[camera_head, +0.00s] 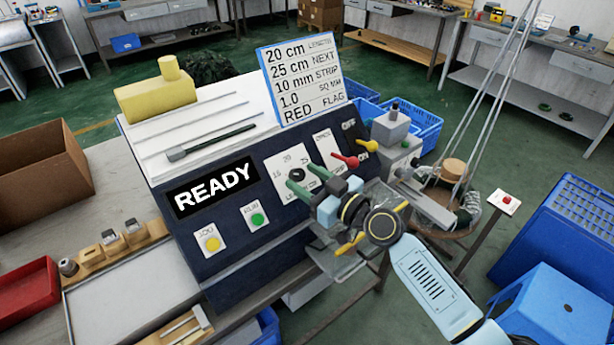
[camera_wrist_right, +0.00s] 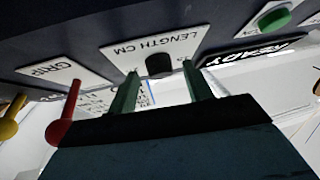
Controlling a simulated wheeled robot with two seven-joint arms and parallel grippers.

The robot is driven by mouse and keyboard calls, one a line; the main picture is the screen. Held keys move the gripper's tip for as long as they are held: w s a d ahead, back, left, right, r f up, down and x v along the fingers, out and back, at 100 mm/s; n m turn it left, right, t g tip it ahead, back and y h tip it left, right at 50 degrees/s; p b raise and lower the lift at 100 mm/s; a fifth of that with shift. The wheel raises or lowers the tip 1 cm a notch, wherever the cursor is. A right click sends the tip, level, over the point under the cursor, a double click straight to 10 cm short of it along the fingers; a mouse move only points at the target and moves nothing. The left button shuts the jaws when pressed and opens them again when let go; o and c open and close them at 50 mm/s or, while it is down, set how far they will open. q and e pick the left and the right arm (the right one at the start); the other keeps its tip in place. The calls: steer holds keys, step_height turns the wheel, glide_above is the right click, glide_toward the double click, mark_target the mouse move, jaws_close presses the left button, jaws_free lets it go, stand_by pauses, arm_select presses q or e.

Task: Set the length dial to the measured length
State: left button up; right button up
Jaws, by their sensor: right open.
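The length dial is a black knob (camera_head: 297,174) on a white plate marked 15, 20 and 25 on the machine's dark front. In the right wrist view the knob (camera_wrist_right: 160,65) sits under the words LENGTH CM. My right gripper (camera_head: 304,178) is open, its green fingers pointing at the plate. In the wrist view the fingertips (camera_wrist_right: 160,70) are on either side of the knob, with a gap at each side. I cannot tell where the knob points. The order card (camera_head: 304,80) reads 20 cm LENGTH, 25 cm NEXT, 10 mm STRIP. My left gripper is out of view.
Right of the dial are a red lever (camera_head: 346,160) and a yellow lever (camera_head: 366,146). A READY display (camera_head: 213,188), a green RUN button (camera_head: 257,219) and a yellow button (camera_head: 212,243) lie to the left. Blue crates (camera_head: 575,235) stand at right.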

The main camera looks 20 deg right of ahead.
steer(key=shift+a, duration=0.1)
steer(key=c, duration=1)
steer(key=shift+o, duration=0.2)
steer(key=shift+a+r+m+t+h+p, duration=0.1)
steer(key=shift+m+t+h+p, duration=0.2)
steer(key=shift+m+h+p, duration=0.5)
steer(key=m+h+p, duration=0.2)
steer(key=m+p, duration=0.1)
steer(key=m+h+p, duration=0.3)
steer(key=m+p, duration=0.1)
steer(key=a+m+h+p, duration=0.1)
steer(key=m+h+p, duration=0.1)
steer(key=m+p, duration=0.2)
steer(key=shift+s+a+r+t+h, duration=0.1)
steer(key=shift+s+r+t+h, duration=0.05)
steer(key=shift+t+h, duration=0.2)
steer(key=shift+a+m+g+h+p, duration=0.1)
steer(key=shift+m+g+h+p, duration=0.35)
steer(key=shift+m+h+p, duration=1)
steer(key=shift+m+y, duration=0.3)
steer(key=shift+m, duration=0.15)
steer(key=o, duration=1)
steer(key=shift+c, duration=0.2)
